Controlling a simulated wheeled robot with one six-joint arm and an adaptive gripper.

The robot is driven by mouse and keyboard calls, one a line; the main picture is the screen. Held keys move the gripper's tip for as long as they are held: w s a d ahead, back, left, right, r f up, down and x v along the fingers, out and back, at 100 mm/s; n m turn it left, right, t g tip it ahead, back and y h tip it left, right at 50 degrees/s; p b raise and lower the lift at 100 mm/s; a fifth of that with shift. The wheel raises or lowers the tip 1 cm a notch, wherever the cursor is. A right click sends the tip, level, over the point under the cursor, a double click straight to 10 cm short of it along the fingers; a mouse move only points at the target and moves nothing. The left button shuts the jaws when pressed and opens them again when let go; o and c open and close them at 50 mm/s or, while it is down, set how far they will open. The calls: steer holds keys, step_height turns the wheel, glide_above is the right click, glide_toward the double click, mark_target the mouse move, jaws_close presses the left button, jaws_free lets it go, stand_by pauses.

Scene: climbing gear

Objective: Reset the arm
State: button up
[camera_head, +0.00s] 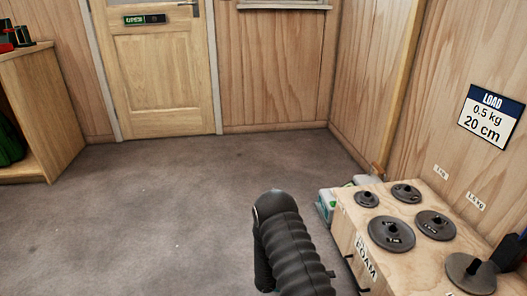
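A black ribbed arm part (290,250), which looks like my own arm, rises from the bottom edge at the centre. It has a smooth rounded top and stands over the grey floor, left of the wooden box. I cannot make out my gripper's fingers in this view, so its opening and anything in it are hidden.
A wooden box marked FOAM (352,242) stands at the right wall, bearing several grey disc weights (391,234). A dark object (512,252) sits at the right edge. A wooden cabinet (40,105) stands at left. The floor (130,220) before the closed door (157,72) is clear.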

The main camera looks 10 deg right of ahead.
steer(key=s+a+f+m+g+y, duration=0.15)
steer(key=s+m+g, duration=0.25)
steer(key=s+m, duration=0.45)
step_height(320, 180, up, 6)
steer(key=s+a+m+g+y, duration=0.2)
steer(key=s+m+y, duration=0.1)
steer(key=m, duration=0.6)
steer(key=s+a+r+m+t+y+p, duration=0.2)
steer(key=r+m, duration=0.4)
steer(key=r, duration=0.9)
steer(key=s+a+r+m+t+y+p, duration=0.3)
steer(key=s+a+r+m+t+y, duration=0.2)
steer(key=r, duration=1.1)
steer(key=s+a+r+m+t+y+p, duration=0.2)
steer(key=s+r+m, duration=0.4)
steer(key=r, duration=1)
steer(key=shift+a+r+m+t+y+p, duration=0.25)
steer(key=shift+a+m+t+y+p, duration=0.1)
steer(key=shift+a+m+t+y, duration=0.65)
steer(key=shift+d+n, duration=0.1)
steer(key=shift+n, duration=0.15)
